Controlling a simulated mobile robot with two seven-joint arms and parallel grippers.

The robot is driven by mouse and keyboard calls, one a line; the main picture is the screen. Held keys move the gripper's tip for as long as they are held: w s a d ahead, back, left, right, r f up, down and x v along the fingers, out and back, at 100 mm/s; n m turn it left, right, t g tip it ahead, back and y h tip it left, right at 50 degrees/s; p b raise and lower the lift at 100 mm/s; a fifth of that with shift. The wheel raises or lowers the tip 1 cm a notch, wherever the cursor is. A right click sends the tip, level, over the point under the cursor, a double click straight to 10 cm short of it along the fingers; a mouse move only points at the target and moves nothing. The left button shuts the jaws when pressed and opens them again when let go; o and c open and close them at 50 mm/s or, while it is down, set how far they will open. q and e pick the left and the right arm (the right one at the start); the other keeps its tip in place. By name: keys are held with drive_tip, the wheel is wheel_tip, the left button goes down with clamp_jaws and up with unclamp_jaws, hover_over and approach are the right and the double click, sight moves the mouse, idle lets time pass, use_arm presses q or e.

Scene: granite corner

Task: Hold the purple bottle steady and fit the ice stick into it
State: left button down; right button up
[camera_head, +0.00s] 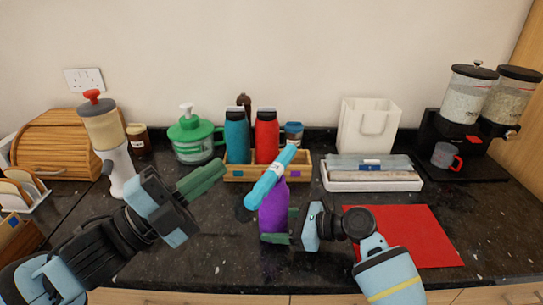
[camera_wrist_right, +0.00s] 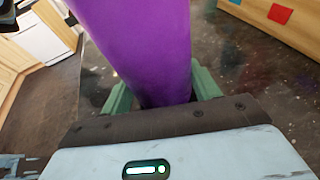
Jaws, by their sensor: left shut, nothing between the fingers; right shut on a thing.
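The purple bottle (camera_head: 273,213) stands at the front middle of the dark counter, and it fills the upper middle of the right wrist view (camera_wrist_right: 145,45). My right gripper (camera_head: 284,228) is shut on the bottle's lower part, with green fingers on either side (camera_wrist_right: 160,93). The ice stick, a light-blue rod with a white label (camera_head: 262,187), lies tilted across the bottle's top, upper end to the right. Its lower end sticks out left of the bottle. The bottle's mouth is hidden. My left gripper (camera_head: 214,169) is shut and empty, left of the stick and apart from it.
A wooden tray (camera_head: 240,174) with teal and red bottles stands behind. A white tray (camera_head: 371,185) with boxes sits right of it, and a red mat (camera_head: 430,235) lies at the front right. A white-and-beige dispenser (camera_head: 119,165) stands near my left arm.

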use_arm(q)
drive_tip(key=s+d+r+m+g+h, duration=0.2)
drive_tip(key=d+r+m+g, duration=0.15)
drive_tip(key=d+g, duration=0.45)
drive_tip(key=s+d+r+m+g+h, duration=0.2)
drive_tip(key=d+m+g, duration=0.3)
drive_tip(key=d+g, duration=0.25)
drive_tip(key=s+d+f+m+g+y, duration=0.2)
drive_tip(key=s+d+f+g+y, duration=0.15)
drive_tip(key=d+g+y, duration=0.2)
drive_tip(key=n+t+y, duration=1)
drive_tip(key=y, duration=0.8)
approach(272, 169)
drive_tip(key=f, duration=0.5)
drive_tip(key=shift+w+a+f, duration=0.3)
drive_tip(key=shift+w+f, duration=0.05)
drive_tip(key=shift+w+a+f, duration=0.1)
drive_tip(key=shift+a+f, duration=0.05)
drive_tip(key=shift+f, duration=0.75)
